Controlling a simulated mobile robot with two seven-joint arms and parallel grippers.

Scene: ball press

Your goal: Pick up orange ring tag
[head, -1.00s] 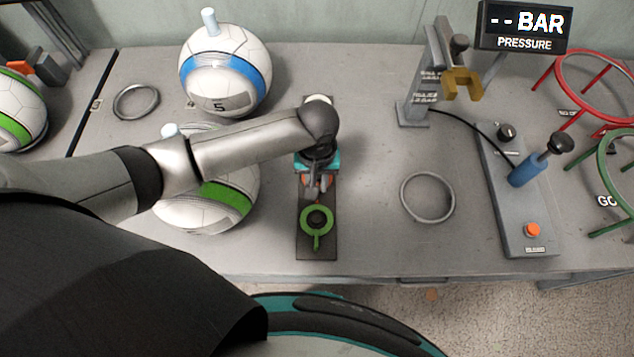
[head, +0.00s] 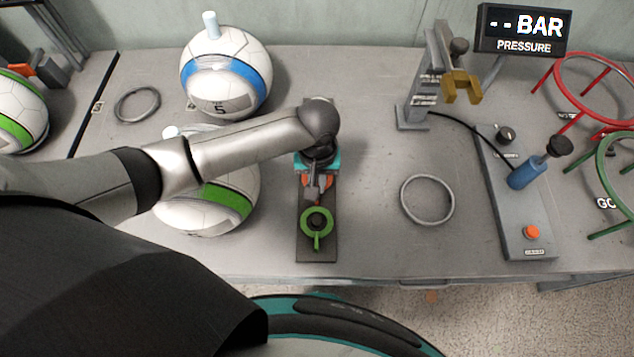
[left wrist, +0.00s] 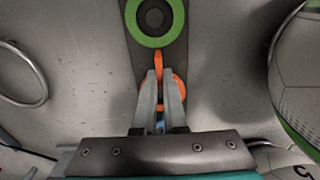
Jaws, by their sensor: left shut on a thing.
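The orange ring tag (left wrist: 158,62) is between the fingers of my left gripper (left wrist: 159,78) in the left wrist view. Its narrow tab shows ahead of the fingertips, and parts of its ring show on both sides of them. In the head view, my left gripper (head: 314,192) points down over the dark strip, and only bits of the orange tag (head: 326,183) show under it. The gripper is shut on the tag. I cannot tell whether the tag is clear of the strip. My right gripper is not in view.
A green ring tag (head: 317,222) lies on the dark strip (head: 318,252), close to the gripper. Balls stand to the left, one with a green band (head: 228,200) under my arm and one with a blue band (head: 226,85). A grey ring (head: 427,198) lies to the right.

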